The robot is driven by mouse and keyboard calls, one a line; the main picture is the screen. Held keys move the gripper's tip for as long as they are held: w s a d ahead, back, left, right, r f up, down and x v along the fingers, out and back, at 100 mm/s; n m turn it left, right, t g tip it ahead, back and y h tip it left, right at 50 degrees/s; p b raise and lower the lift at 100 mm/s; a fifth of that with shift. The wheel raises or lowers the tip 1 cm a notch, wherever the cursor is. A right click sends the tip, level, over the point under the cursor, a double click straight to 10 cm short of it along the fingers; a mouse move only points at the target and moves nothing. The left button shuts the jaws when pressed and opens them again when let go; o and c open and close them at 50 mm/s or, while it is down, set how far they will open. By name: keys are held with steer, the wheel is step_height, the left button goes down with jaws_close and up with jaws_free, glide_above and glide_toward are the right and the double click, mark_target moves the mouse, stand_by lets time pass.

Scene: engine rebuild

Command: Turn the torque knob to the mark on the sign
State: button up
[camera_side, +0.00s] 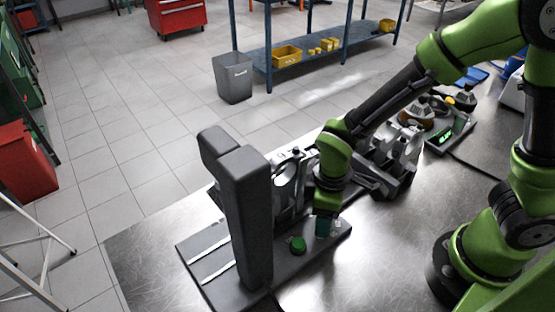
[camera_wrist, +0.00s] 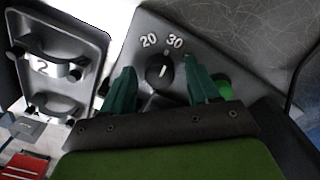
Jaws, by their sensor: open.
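The torque knob (camera_wrist: 156,78) is black and round, with a short white pointer line, in the wrist view. The pointer tilts up and slightly right, roughly toward the 30 on the dial; a 20 is printed to its left. My gripper (camera_wrist: 161,82) is open, with one green finger on each side of the knob. I cannot tell whether either finger touches it. In the side view my gripper (camera_side: 325,224) is low over the grey base (camera_side: 222,295), and the knob cannot be made out. I cannot identify the sign with its mark in either view.
A green button (camera_wrist: 224,89) sits right of the fingers; it also shows in the side view (camera_side: 298,245). A tall dark grey post (camera_side: 247,215) stands close by. A grey panel (camera_wrist: 85,33) bears a white 2. Metal engine parts (camera_side: 395,150) lie behind my gripper.

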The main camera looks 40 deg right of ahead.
step_height(320, 180, up, 17)
steer(key=s+d+r+m+t+y, duration=0.1)
steer(key=s+d+r+m+t, duration=0.1)
steer(key=d+m, duration=0.3)
steer(key=s+d+r+m+t+y, duration=0.1)
steer(key=d+r+m+t, duration=0.1)
steer(key=d+m+t, duration=0.3)
steer(key=shift+s+d+r+m, duration=0.35)
steer(key=shift+d+r+m, duration=0.1)
steer(key=shift+m, duration=0.45)
